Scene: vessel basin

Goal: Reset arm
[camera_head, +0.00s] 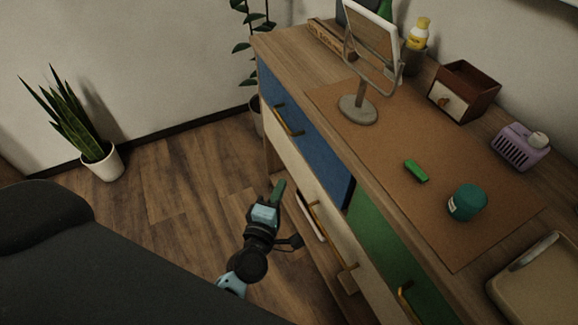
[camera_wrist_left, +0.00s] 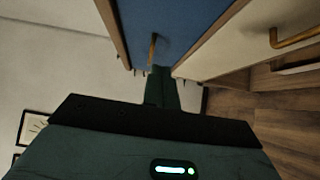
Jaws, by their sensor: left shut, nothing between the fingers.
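My left gripper (camera_head: 278,190) is in the head view, low beside the front of the wooden cabinet, with its fingers together and nothing between them. In the left wrist view the shut fingers (camera_wrist_left: 162,88) point toward the cabinet front, near the blue panel (camera_wrist_left: 185,25) and its brass handle. I cannot tell whether the fingertips touch the cabinet. My right gripper is not in view.
The cabinet top (camera_head: 284,45) holds a mirror (camera_head: 372,60), a small drawer box (camera_head: 463,90), a purple basket (camera_head: 520,145), a teal jar (camera_head: 466,203) and a green block (camera_head: 416,171). Brass handles stick out from its front. Open floor (camera_head: 185,210) lies left of my gripper.

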